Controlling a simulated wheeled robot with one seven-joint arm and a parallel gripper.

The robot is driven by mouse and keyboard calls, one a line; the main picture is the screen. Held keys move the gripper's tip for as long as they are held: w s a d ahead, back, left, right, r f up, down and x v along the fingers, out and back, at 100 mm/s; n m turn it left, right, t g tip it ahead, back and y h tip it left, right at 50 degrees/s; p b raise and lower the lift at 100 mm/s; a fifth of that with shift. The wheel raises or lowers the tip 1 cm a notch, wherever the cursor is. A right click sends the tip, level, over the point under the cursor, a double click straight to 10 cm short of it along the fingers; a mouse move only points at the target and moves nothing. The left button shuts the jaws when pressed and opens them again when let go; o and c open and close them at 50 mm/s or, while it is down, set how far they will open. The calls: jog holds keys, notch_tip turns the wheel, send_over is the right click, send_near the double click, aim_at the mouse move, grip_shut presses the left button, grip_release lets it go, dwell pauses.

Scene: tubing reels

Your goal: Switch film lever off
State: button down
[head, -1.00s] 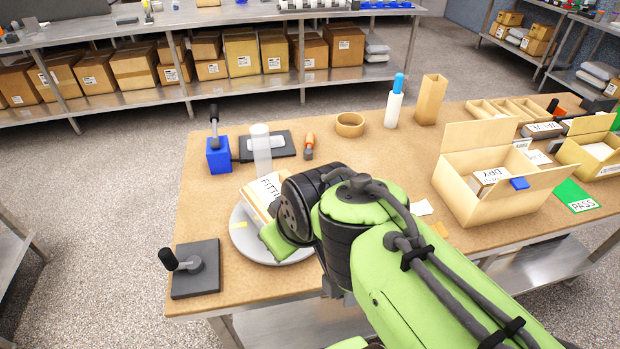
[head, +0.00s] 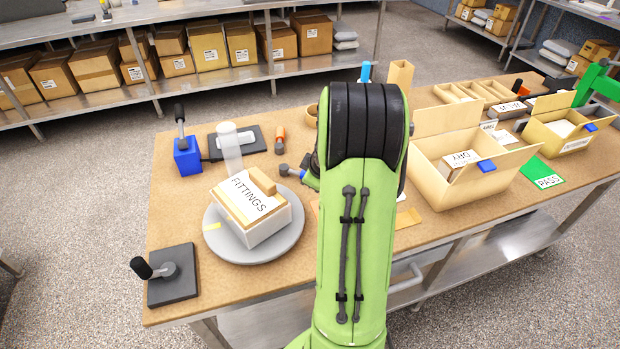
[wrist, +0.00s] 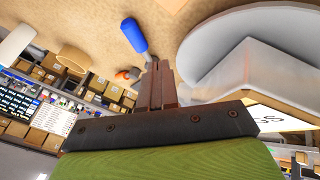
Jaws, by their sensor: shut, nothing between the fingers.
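A small lever with a grey round end (head: 284,169) and a blue handle lies behind the turntable; its blue handle (wrist: 134,36) shows in the wrist view just beyond my fingertips. My gripper (wrist: 154,72) is shut and empty, its fingers together close to that handle; I cannot tell whether they touch. In the head view my arm hides most of the gripper. Two other levers stand at the left: a blue box with an upright black-handled lever (head: 182,124), and a dark plate with a black-knobbed crank (head: 156,268) pointing left. No label shows which is the film lever.
A white FITTINGS box (head: 266,224) sits on the grey turntable (head: 222,244), close beside my gripper. Open cartons (head: 440,185) fill the right side.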

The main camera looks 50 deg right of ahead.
aim_at(301, 174)
jog(key=x, duration=1)
jog(key=shift+w+f, duration=0.15)
jog(key=shift+f, duration=0.1)
jog(key=d, duration=0.1)
jog(key=w+d, duration=0.1)
jog(key=shift+d+f, duration=0.15)
jog(key=shift+d, duration=0.2)
jog(key=shift+w+d+f, duration=0.1)
jog(key=shift+w+d, duration=0.05)
jog(key=shift+d, duration=0.25)
